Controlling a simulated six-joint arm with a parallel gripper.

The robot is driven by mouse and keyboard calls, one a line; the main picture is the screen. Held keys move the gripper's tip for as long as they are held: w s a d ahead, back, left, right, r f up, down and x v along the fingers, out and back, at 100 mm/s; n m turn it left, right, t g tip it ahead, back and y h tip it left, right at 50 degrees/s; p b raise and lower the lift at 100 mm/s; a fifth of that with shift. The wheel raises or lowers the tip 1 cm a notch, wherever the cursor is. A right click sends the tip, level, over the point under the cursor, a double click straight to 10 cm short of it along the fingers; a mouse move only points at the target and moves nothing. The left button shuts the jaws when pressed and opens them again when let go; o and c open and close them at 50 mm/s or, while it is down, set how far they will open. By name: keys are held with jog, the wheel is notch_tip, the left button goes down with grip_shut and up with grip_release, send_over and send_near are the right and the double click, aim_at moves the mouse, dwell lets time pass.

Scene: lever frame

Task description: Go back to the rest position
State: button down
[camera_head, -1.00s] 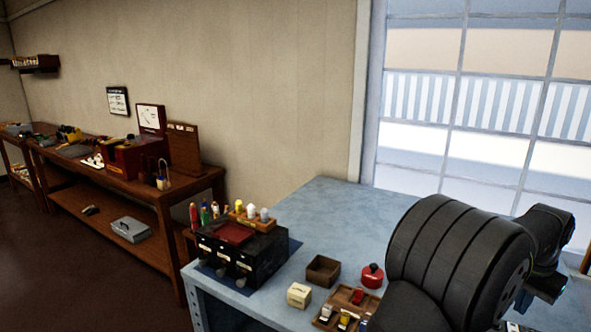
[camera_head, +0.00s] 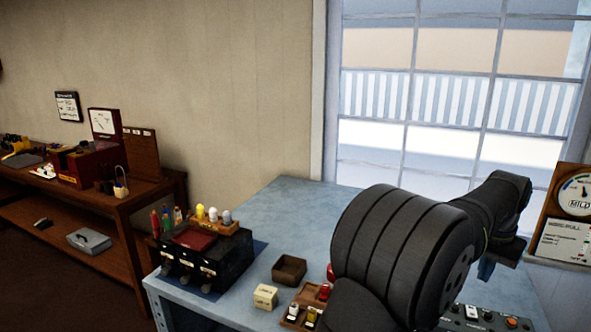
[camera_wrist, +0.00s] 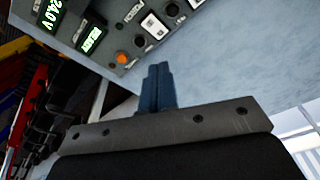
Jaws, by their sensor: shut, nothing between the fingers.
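My gripper (camera_wrist: 158,84) shows in the wrist view as two blue fingers pressed together, with nothing between them. They point over the bare light-blue bench top (camera_wrist: 225,60). In the head view my dark arm rises at the right of the bench, and its wrist end is raised above the grey control panel (camera_head: 488,320). The panel also shows in the wrist view (camera_wrist: 125,30), with lit displays, an orange button and white switches. The fingertips appear apart from it. My arm hides part of the bench and panel in the head view.
On the bench stand a black drawer box (camera_head: 205,262), an open brown box (camera_head: 289,269), a cream block (camera_head: 265,297) and a wooden tray (camera_head: 293,316) of small parts. A gauge board (camera_head: 575,205) stands at the right. The bench top behind the boxes is clear.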

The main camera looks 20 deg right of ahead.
jog(key=s+a+r+n+t+h, duration=0.2)
jog(key=s+a+r+n, duration=0.3)
jog(key=s+a+r, duration=0.3)
jog(key=shift+s+a+r+t, duration=0.15)
jog(key=shift+s+r+t, duration=0.15)
jog(key=shift+r+t, duration=0.5)
